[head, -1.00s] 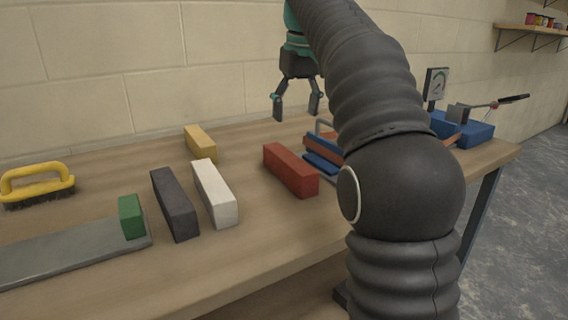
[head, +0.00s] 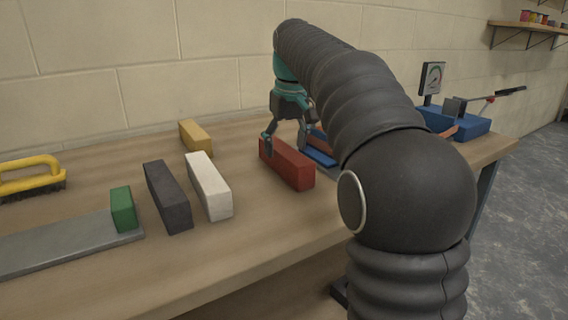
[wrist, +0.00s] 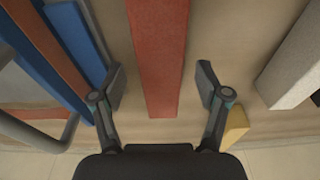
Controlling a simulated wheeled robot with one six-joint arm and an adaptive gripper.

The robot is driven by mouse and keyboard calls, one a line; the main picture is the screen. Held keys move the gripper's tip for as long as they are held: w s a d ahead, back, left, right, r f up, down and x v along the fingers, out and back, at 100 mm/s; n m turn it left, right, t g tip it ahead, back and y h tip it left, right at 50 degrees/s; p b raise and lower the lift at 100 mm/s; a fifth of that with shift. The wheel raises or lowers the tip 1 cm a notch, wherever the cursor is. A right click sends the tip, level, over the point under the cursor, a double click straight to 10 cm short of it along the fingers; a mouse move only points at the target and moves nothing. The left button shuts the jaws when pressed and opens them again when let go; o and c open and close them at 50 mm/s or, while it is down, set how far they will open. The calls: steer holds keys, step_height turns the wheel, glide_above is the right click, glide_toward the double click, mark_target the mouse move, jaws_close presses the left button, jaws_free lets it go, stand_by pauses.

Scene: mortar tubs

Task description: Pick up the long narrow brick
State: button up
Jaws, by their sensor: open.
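A long narrow red brick (head: 288,166) lies on the bench right of the middle in the head view. My gripper (head: 286,144) is open over its far end, fingers pointing down. In the wrist view the red brick (wrist: 160,55) runs between the two open fingers of my gripper (wrist: 162,82), with a gap on each side. A dark grey brick (head: 168,197) and a white brick (head: 209,187) of similar long shape lie to the left. I cannot tell how high the fingertips are over the bench.
A yellow brick (head: 195,138) lies behind. A green block (head: 123,209) stands on a grey slab (head: 50,246) at left, near a yellow-handled brush (head: 28,176). A blue and red-brown item (wrist: 70,45) lies close beside the red brick. A gauge device (head: 450,118) stands at right.

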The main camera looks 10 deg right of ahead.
steer(key=shift+w+a+f, duration=0.1)
steer(key=shift+w+f, duration=0.1)
steer(key=shift+f, duration=1.25)
steer(key=shift+c, duration=0.2)
jaws_close()
steer(key=shift+r, duration=0.1)
steer(key=shift+r, duration=0.1)
